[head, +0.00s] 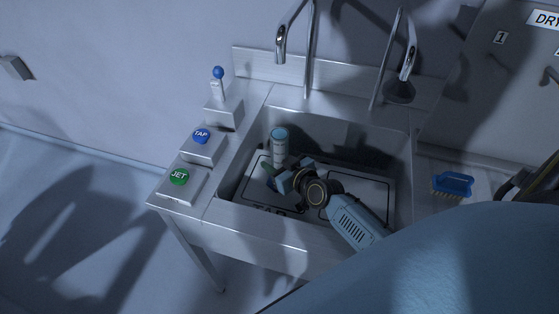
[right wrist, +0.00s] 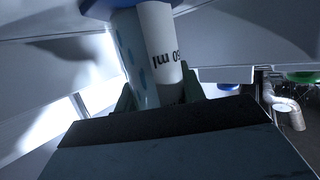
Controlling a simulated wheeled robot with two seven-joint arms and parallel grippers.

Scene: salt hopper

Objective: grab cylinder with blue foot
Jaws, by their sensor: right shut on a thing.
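The cylinder (head: 280,150) is pale and stands out of the sink, with a blue end uppermost in the head view. In the right wrist view the cylinder (right wrist: 160,45) carries a white strip with "50 ml" upside down in the picture, and its wide blue foot is at the top edge. My right gripper (head: 277,178) reaches into the sink and is shut on the cylinder; the dark green fingers lie on both sides of it in the wrist view. The cylinder's lower part is partly hidden by the gripper in the head view. My left gripper is not in view.
The steel sink (head: 229,192) has walls around the gripper and a dark outlined floor. Two taps (head: 309,60) (head: 405,60) rise behind. The blue TAP button (head: 201,135), green JET button (head: 179,177) and blue-knobbed lever (head: 218,73) are left. A blue brush (head: 453,184) lies right.

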